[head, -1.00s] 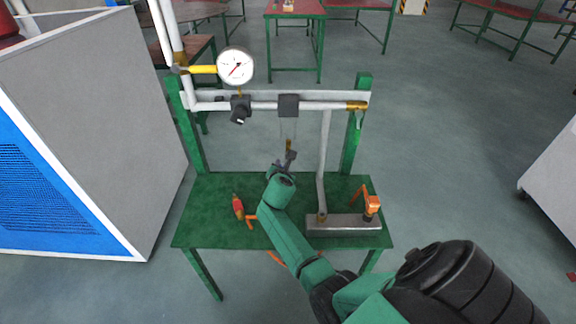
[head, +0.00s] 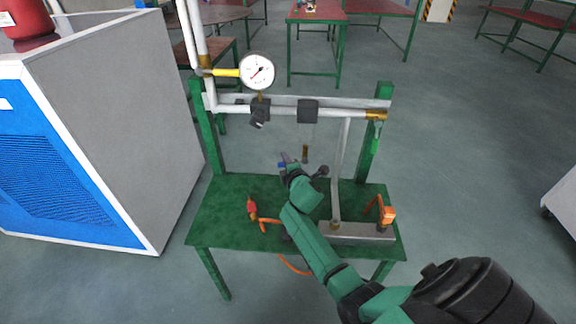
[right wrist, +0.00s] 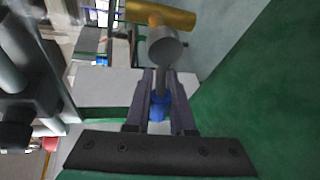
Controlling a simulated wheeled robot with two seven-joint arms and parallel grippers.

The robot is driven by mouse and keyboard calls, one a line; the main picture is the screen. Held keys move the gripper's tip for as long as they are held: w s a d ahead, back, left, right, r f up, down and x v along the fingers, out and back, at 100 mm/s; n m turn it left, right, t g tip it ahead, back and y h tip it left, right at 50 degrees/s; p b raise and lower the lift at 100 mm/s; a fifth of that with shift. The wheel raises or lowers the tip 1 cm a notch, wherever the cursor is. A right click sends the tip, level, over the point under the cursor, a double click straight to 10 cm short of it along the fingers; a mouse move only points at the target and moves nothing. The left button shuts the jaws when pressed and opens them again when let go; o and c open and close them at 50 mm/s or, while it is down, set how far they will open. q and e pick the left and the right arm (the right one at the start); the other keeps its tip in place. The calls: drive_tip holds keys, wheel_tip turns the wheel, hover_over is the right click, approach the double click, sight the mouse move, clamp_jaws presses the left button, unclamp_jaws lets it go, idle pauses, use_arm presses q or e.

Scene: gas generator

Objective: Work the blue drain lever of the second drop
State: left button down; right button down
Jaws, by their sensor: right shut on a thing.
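A small blue lever (right wrist: 158,106) shows between the finger bases in the right wrist view, with a grey stem running up from it to a round grey end and a brass valve body (right wrist: 160,15). My right gripper (right wrist: 161,76) is shut on the lever, one finger on each side. In the head view my right gripper (head: 289,161) is above the back of the green table, left of and below a brass piece (head: 305,153) under the grey pipe fitting (head: 308,111). A bit of blue shows at its fingers. My left gripper is out of view.
A gauge (head: 257,72) stands on the pipe. A grey and blue cabinet (head: 105,120) is left. Floor right of the table is clear.

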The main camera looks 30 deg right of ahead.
drive_tip(key=shift+w+r+m+t+y+b, duration=0.1)
drive_tip(key=shift+r+m+t+y+b, duration=0.35)
drive_tip(key=shift+r+m, duration=0.35)
drive_tip(key=c, duration=0.8)
unclamp_jaws()
drive_tip(key=shift+o, duration=0.2)
drive_tip(key=shift+w+f, duration=0.1)
drive_tip(key=shift+a, duration=0.1)
drive_tip(key=p+v, duration=0.1)
drive_tip(key=v, duration=1.3)
drive_tip(key=shift+s+a, duration=0.25)
